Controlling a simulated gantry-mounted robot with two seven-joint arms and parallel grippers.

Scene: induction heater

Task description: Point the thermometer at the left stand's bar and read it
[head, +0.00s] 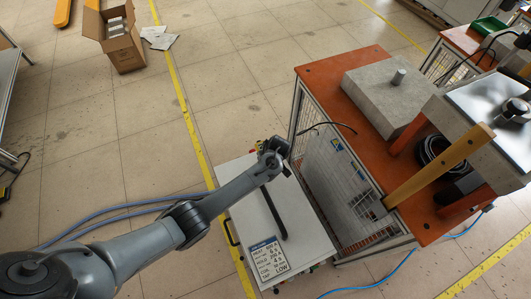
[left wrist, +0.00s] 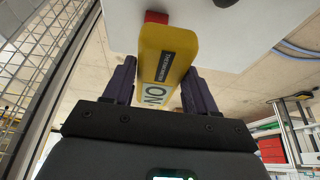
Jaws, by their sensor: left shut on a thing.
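My left gripper (left wrist: 160,78) is shut on the yellow thermometer (left wrist: 168,50), with one dark finger on each side. The thermometer has a dark lettered label, a pale "ON" panel and a red piece at its far end. In the head view my left arm reaches over a white cabinet, and its fingers and the thermometer cannot be made out there. A short grey upright cylinder (head: 398,77) stands on a grey block (head: 385,97) on the orange table. I cannot tell whether it is the left stand's bar. My right gripper is not in view.
The white cabinet (head: 305,240) with a settings label (head: 268,258) stands beside the orange-topped table (head: 320,72) with mesh sides. A tan beam (head: 440,165) and a black coil (head: 434,152) are at the right. An open cardboard box (head: 124,50) sits on the floor. Floor at left is mostly clear.

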